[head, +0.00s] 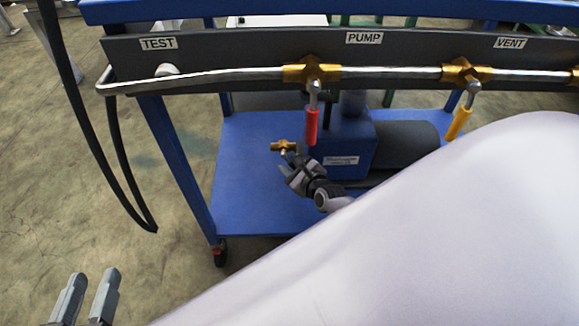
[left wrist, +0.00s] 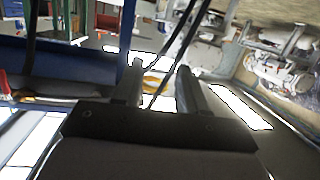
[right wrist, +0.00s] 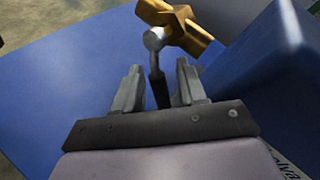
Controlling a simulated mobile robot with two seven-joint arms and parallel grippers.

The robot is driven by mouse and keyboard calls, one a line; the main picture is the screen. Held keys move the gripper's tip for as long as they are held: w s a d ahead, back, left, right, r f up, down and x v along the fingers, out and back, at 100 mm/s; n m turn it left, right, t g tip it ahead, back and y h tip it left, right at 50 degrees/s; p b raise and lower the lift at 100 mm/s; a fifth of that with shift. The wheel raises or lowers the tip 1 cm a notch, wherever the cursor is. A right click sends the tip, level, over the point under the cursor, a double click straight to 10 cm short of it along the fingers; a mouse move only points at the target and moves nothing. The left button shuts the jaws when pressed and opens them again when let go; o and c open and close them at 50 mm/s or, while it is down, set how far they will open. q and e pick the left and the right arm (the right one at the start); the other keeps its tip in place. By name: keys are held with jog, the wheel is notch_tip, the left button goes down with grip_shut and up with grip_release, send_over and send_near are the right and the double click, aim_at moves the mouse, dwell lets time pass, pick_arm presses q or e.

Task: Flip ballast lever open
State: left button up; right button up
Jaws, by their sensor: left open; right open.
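The ballast valve is a small brass fitting (head: 283,147) at the left side of the blue pump (head: 345,150). In the right wrist view the brass body (right wrist: 185,27) has a silver stem and a lever with a dark handle (right wrist: 159,90). My right gripper (head: 289,172) is just below the fitting in the head view. In the right wrist view its open fingers (right wrist: 158,85) stand on either side of the dark handle, with gaps visible. My left gripper (head: 92,275) is open and empty at the lower left, away from the cart; its fingers (left wrist: 161,78) show in the left wrist view.
Above the pump runs a silver pipe (head: 230,76) with brass valves, a red handle (head: 312,127) and a yellow handle (head: 459,123). A black hose (head: 120,170) hangs at left. The cart's blue shelf (head: 240,190) is clear at left. My pale arm covers the lower right.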

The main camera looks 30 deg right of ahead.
jog(key=shift+w+f, duration=0.15)
jog(key=shift+w, duration=0.35)
pick_arm(q)
jog(key=shift+a+r, duration=0.1)
jog(key=shift+a, duration=0.1)
